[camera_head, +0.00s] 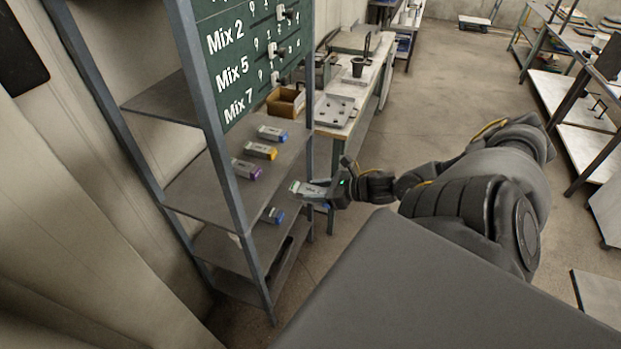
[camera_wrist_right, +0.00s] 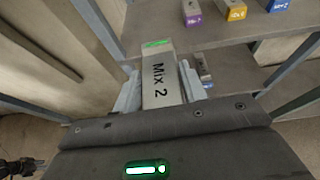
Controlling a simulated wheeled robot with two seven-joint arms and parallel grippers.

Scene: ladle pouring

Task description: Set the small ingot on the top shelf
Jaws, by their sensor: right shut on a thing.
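My right gripper (camera_head: 322,190) is shut on a grey ingot (camera_head: 307,189). In the right wrist view the ingot (camera_wrist_right: 161,80) reads "Mix 2", has a green far end, and sits between the two fingers (camera_wrist_right: 160,90). It is held in the air at the front of the grey metal rack (camera_head: 222,180). A rack shelf (camera_head: 195,192) bears a blue-ended ingot (camera_head: 271,133), a yellow-ended one (camera_head: 260,151) and a purple-ended one (camera_head: 246,170). Another blue-ended ingot (camera_head: 272,215) lies on a lower level. A higher shelf (camera_head: 165,101) is partly hidden by the board.
A green board (camera_head: 250,50) lists Mix 2, Mix 5 and Mix 7 on the rack's upper part. Rack posts (camera_head: 208,130) stand beside the shelf openings. A workbench (camera_head: 350,90) with a small box (camera_head: 286,102) stands behind.

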